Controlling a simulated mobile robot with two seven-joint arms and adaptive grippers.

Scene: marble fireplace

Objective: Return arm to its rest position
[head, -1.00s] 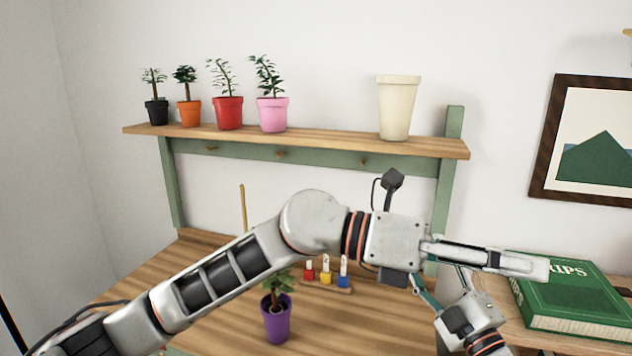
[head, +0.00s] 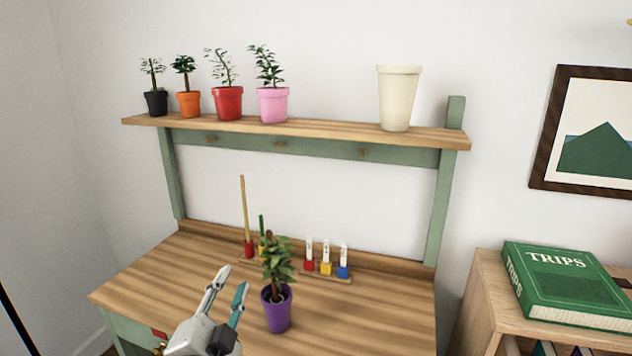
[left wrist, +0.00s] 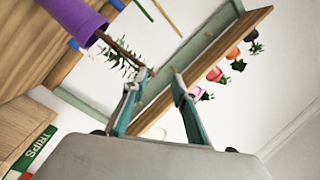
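My left gripper (head: 227,292) is low in the head view, over the front of the wooden workbench (head: 370,318). Its two fingers are apart with nothing between them. The left wrist view also shows the open fingers (left wrist: 163,80), empty. A purple pot with a leafy plant (head: 276,312) stands upright on the bench just right of the gripper, apart from it. The purple pot also shows at the upper left of the left wrist view (left wrist: 72,18). Most of my left arm is below the head view's edge. My right gripper is not seen in the head view.
A shelf (head: 330,132) above the bench holds several small potted plants and a cream pot (head: 398,98). Colored tube holders (head: 326,268) stand at the bench's back. A green book (head: 565,285) lies on a side cabinet at right. The bench's middle right is clear.

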